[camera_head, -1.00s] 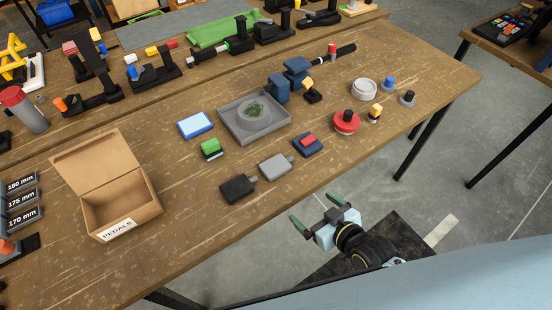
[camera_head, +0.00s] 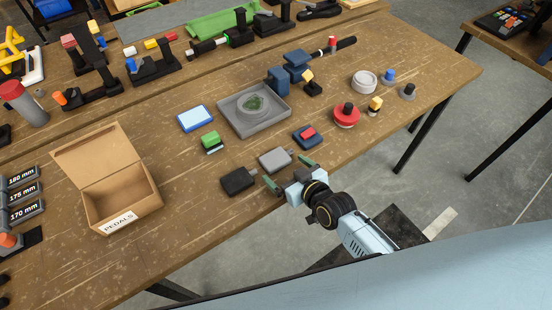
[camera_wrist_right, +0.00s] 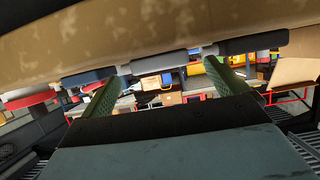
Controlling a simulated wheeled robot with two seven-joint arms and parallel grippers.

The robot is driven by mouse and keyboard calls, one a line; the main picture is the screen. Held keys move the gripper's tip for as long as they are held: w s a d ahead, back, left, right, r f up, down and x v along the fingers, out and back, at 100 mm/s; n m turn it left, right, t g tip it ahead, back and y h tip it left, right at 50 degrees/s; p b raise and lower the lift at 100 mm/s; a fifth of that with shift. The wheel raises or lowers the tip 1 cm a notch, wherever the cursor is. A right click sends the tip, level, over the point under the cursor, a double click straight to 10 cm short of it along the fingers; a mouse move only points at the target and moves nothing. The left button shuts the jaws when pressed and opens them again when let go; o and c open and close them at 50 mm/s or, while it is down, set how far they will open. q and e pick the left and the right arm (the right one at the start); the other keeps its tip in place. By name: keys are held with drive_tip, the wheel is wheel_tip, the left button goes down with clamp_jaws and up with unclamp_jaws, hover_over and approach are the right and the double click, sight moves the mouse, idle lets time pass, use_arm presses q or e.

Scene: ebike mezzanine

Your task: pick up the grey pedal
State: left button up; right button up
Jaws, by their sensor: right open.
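The grey pedal (camera_head: 274,160) lies flat near the front edge of the table, between a black pedal (camera_head: 238,181) and a dark blue pedal (camera_head: 307,137) with a red block on it. My right gripper (camera_head: 288,173) is open and empty at the table's front edge, just short of the grey pedal. Its green fingers are spread toward the pedal. In the right wrist view the grey pedal (camera_wrist_right: 160,62) shows ahead, between the two fingers, with a gap. My left gripper is in neither view.
An open cardboard box (camera_head: 122,206) labelled PEDALS stands at the left. A grey tray (camera_head: 273,131) with a round dish sits behind the pedals, next to a green block (camera_head: 210,140). A red knob (camera_head: 346,116) stands to the right. The front strip left of the black pedal is clear.

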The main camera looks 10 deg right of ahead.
sight(279, 158)
drive_tip(key=x, duration=0.2)
drive_tip(key=shift+w+a+f, duration=0.1)
drive_tip(key=shift+w, duration=0.15)
drive_tip(key=c, duration=1.2)
